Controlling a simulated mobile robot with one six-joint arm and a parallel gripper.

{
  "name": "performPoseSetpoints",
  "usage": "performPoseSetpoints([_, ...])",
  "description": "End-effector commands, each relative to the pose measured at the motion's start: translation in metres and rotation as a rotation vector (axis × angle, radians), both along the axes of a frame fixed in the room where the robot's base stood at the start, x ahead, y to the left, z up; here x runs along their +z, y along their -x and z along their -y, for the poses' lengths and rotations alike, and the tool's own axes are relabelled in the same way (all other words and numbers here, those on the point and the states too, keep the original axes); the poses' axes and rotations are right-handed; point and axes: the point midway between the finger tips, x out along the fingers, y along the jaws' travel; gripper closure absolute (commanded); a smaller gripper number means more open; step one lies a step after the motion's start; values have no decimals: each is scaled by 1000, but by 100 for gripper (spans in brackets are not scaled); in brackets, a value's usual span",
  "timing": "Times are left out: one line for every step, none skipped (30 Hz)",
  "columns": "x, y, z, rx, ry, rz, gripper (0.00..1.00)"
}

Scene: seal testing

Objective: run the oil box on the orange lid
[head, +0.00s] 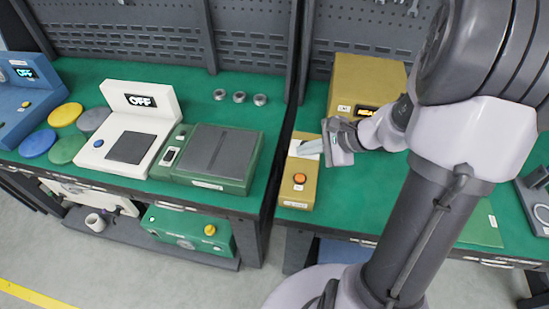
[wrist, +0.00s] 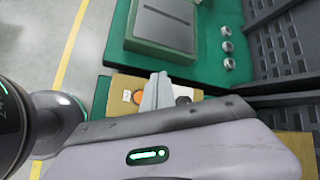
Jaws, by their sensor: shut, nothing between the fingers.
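A tan box (head: 368,82) with a small lit display stands at the back of the right table; its display text is partly hidden by my arm. A low tan panel (head: 297,187) in front of it has a round orange button (head: 299,178), also visible in the wrist view (wrist: 139,97). My gripper (head: 306,147) is shut and empty above the panel's far part, its fingers pointing left. In the wrist view the fingertips (wrist: 158,80) show between the orange button and a dark knob (wrist: 183,100). I cannot make out an orange lid in either view.
On the left table are a white device (head: 129,125) reading OFF, a green box (head: 209,155) and yellow, blue, green and grey discs. Small metal parts (head: 240,97) lie behind. A gap separates the tables. Pegboards stand at the back.

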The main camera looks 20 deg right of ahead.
Motion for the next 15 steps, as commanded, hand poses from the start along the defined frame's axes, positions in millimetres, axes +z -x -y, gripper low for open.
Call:
performPoseSetpoints([0,0,1,-2,-1,0,100])
performPoseSetpoints([0,0,0,-1,-1,0,100])
performPoseSetpoints([0,0,0,-1,0,1,100])
performPoseSetpoints([0,0,0,0,0,0,100])
performPoseSetpoints([0,0,0,0,0,0,100])
performPoseSetpoints([0,0,0,1,1,0,100])
performPoseSetpoints([0,0,0,1,1,0,100])
performPoseSetpoints([0,0,0,1,1,0,100])
performPoseSetpoints([-1,0,0,2,1,0,100])
performPoseSetpoints([-2,0,0,2,1,0,100])
performPoseSetpoints([-3,0,0,2,1,0,100])
performPoseSetpoints([-5,0,-1,2,1,0,100])
performPoseSetpoints([-7,0,-1,2,0,0,100])
performPoseSetpoints([-9,0,-1,2,0,0,100])
performPoseSetpoints([-13,0,-1,3,1,1,100])
